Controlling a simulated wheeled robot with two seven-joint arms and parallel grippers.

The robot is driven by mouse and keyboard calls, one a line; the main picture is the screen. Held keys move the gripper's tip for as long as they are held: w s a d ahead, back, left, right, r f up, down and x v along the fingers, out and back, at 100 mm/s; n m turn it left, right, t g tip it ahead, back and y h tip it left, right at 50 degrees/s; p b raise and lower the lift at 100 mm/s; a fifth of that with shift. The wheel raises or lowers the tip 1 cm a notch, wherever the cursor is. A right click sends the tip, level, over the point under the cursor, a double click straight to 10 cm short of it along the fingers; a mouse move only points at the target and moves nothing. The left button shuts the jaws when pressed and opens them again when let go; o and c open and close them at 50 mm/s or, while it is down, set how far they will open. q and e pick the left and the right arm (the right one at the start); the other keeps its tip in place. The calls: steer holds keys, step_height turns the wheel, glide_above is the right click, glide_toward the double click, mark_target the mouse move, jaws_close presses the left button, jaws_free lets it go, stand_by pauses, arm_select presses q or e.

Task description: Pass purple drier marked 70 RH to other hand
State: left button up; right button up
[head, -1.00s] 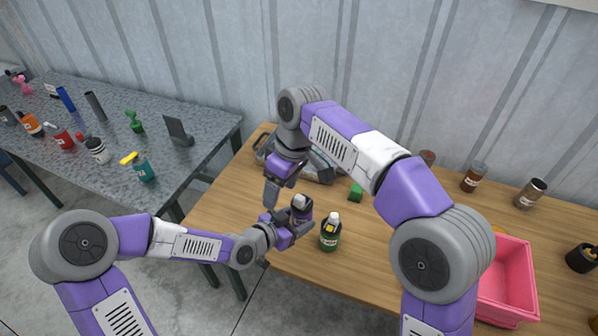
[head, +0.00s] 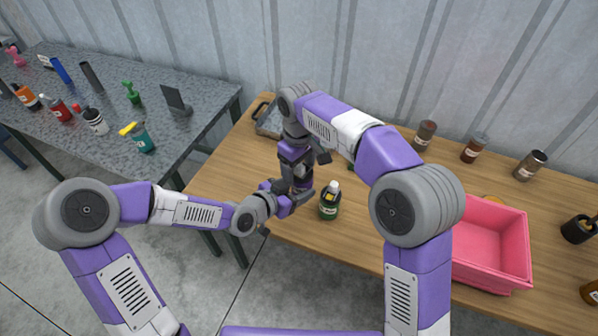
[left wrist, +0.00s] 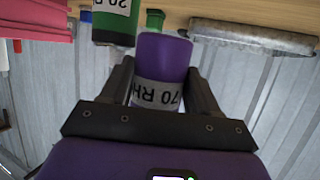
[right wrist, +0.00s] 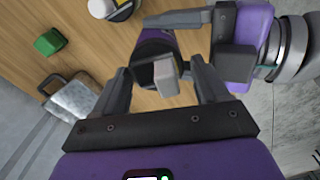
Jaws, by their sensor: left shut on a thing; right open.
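The purple drier (left wrist: 163,55) is a bottle with a white label reading 70 RH, upside down in the left wrist view. My left gripper (left wrist: 160,75) is shut on it, a finger on each side. In the head view my left gripper (head: 303,197) holds it above the wooden table's front left part, and my arms largely hide it. My right gripper (right wrist: 158,72) is open. In the right wrist view its fingers stand either side of the drier's pale grey cap (right wrist: 166,78), pointing at it from above. I cannot tell whether they touch.
A green bottle (head: 329,203) with a white cap stands just right of the grippers. A pink bin (head: 490,240) is at the table's right, with several jars behind. A grey side table (head: 75,120) holds several bottles.

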steer(key=shift+f, duration=1.4)
steer(key=shift+c, duration=0.2)
steer(key=c, duration=0.7)
arm_select(q)
steer(key=o, duration=1.2)
arm_select(e)
steer(key=shift+c, duration=0.4)
